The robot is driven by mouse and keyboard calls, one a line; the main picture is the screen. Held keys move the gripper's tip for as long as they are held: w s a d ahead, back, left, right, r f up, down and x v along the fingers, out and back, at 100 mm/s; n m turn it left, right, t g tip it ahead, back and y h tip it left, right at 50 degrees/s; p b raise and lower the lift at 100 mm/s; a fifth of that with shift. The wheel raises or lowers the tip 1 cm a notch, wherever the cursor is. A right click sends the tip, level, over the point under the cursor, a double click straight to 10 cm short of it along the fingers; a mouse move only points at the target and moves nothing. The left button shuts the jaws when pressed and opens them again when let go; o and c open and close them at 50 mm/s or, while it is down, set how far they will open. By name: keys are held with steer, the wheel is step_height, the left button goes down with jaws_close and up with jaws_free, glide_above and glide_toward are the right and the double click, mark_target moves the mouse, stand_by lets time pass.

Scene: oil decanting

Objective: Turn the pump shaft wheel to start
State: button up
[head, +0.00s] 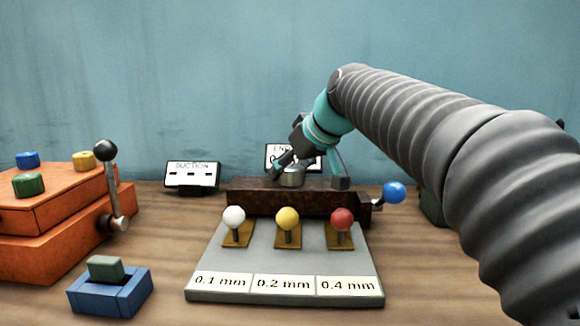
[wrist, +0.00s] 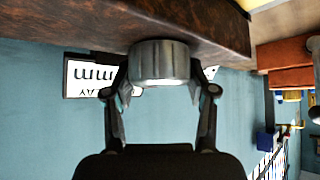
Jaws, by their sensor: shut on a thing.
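The pump shaft wheel appears to be the grey metal knob (head: 292,176) on top of the dark reddish-brown block (head: 300,197) in the head view. In the wrist view the ribbed round knob (wrist: 158,62) sits against the brown block, between the two fingers. My gripper (head: 309,172) reaches down to it from above and behind, one finger on each side. In the wrist view my gripper (wrist: 161,92) is shut on the knob. In the head view the contact is small and partly covered by the fingers.
A blue-ball lever (head: 394,193) sticks out right of the block. White (head: 234,217), yellow (head: 287,218) and red (head: 342,219) ball levers stand in front on a grey plate (head: 205,260). A suction display (head: 192,177) stands behind left. An orange box (head: 50,235) with a black-ball lever is left.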

steer(key=shift+n+g+y, duration=0.8)
steer(key=shift+n, duration=0.7)
steer(key=o, duration=1.2)
steer(key=shift+c, duration=0.2)
steer(key=v, duration=1.2)
steer(key=shift+w, duration=0.1)
